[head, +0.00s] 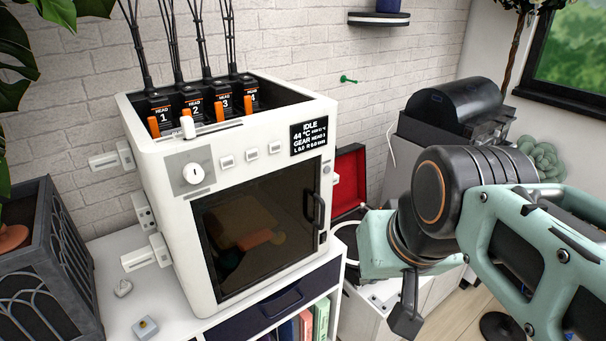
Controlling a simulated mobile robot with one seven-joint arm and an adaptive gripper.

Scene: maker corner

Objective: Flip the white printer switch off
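The white printer (174,246) stands on a white cabinet at the left of the head view. A round white switch or knob (195,174) with a small dark mark sits on a grey plate at the upper left of its front. I cannot tell its setting for sure. The display (310,137) reads IDLE and 44 °C. My gripper (405,317) hangs below my arm at the lower right, well apart from the printer and its switch. Only a dark finger part shows, so its opening and anything between the fingers are hidden.
Several small buttons (250,154) line the printer front, above a dark glass door (250,240) with a black handle (315,208). An open red-lined case (350,178) is behind its right side. A dark planter (45,265) stands at left. Space before the printer front looks clear.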

